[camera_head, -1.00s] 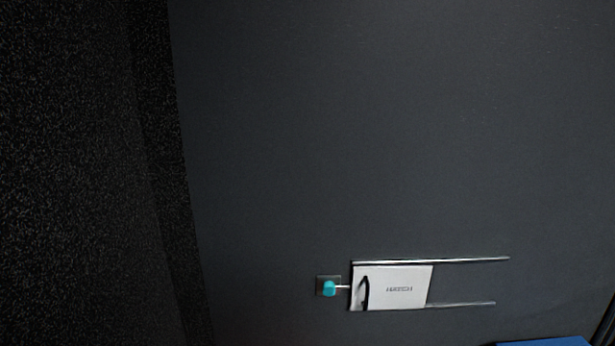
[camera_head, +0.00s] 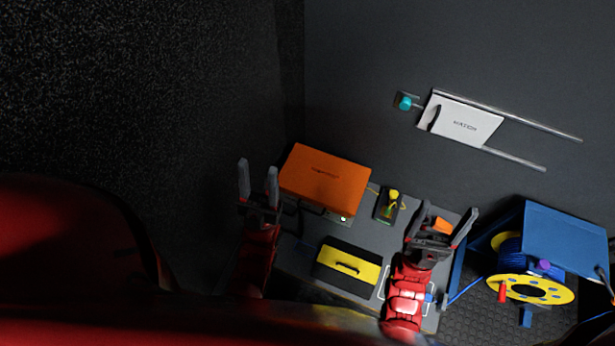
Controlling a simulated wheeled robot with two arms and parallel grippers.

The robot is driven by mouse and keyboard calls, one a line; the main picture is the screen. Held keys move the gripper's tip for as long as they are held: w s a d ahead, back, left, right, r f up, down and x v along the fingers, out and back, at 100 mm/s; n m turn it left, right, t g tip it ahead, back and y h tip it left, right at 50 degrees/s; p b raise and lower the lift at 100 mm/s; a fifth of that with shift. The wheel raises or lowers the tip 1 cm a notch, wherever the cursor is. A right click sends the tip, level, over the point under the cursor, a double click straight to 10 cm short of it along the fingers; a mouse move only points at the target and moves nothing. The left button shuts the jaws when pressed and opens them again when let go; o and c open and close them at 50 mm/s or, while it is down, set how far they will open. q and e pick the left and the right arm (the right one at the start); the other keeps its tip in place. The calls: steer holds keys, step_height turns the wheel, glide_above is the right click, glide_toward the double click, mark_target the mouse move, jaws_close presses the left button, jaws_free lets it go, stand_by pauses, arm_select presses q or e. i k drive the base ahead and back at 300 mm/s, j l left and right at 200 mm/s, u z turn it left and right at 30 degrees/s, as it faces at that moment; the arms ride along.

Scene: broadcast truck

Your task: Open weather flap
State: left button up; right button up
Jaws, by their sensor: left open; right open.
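No part carries a readable flap label, so I cannot tell for certain which is the weather flap. A yellow panel with a dark handle (camera_head: 348,265) lies on a black piece on the grey bench. A blue panel (camera_head: 565,245) slopes over a cable reel at the right. A white plate with a dark handle (camera_head: 468,122) sits between two metal rails on the wall. My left gripper (camera_head: 258,167) is open and empty, left of the orange box. My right gripper (camera_head: 448,208) is open above the bench's right side, between the yellow panel and the blue panel. An orange piece shows behind its fingers.
An orange box (camera_head: 325,180) stands at the bench's back left. A small dark device with a yellow knob (camera_head: 392,197) is to its right. A teal knob (camera_head: 404,103) is left of the white plate. The yellow and blue cable reel (camera_head: 530,289) stands right of the bench.

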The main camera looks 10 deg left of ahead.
mark_target(336, 184)
steer(key=k+l+u, duration=0.2)
steer(key=l+u, duration=0.15)
steer(key=k+l+u, duration=0.2)
steer(key=l+u, duration=0.15)
